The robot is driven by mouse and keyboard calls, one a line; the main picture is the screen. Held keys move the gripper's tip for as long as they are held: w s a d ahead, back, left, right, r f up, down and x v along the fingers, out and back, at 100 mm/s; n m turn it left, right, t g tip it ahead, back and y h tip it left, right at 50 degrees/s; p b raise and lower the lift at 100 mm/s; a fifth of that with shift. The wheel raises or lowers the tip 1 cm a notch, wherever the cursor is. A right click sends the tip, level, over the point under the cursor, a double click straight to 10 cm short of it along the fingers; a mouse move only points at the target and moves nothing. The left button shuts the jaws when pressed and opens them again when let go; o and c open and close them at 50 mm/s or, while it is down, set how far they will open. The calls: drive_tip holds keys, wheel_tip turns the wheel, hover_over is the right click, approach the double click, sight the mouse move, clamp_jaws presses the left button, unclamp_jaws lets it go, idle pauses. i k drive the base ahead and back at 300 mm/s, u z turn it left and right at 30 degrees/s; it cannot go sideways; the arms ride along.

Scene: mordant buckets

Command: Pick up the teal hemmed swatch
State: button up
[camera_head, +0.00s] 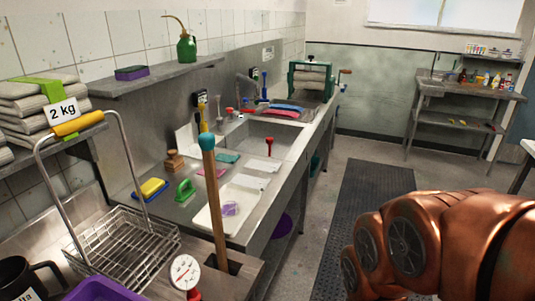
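A small flat teal swatch (227,158) lies on the metal counter, in front of the sink and left of the red-handled tool (269,146). It is too small for me to make out a hem. A pink swatch (211,172) lies just in front of it, and white swatches (250,181) lie to its front right. My copper-coloured arm fills the lower right, over the floor and well apart from the counter. My gripper is not in view, so I cannot tell its opening or whether it holds anything.
A tall wooden stick with a teal top (208,142) rises close to the swatches. A wire basket (122,241) and dial thermometer (185,272) stand at the front left. A white tray (222,217) and green brush (185,190) are on the counter. Floor lies open beyond my arm.

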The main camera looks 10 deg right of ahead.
sight(222, 157)
drive_tip(key=z, duration=1)
drive_tip(key=i, duration=2.1)
drive_tip(key=u, duration=3.65)
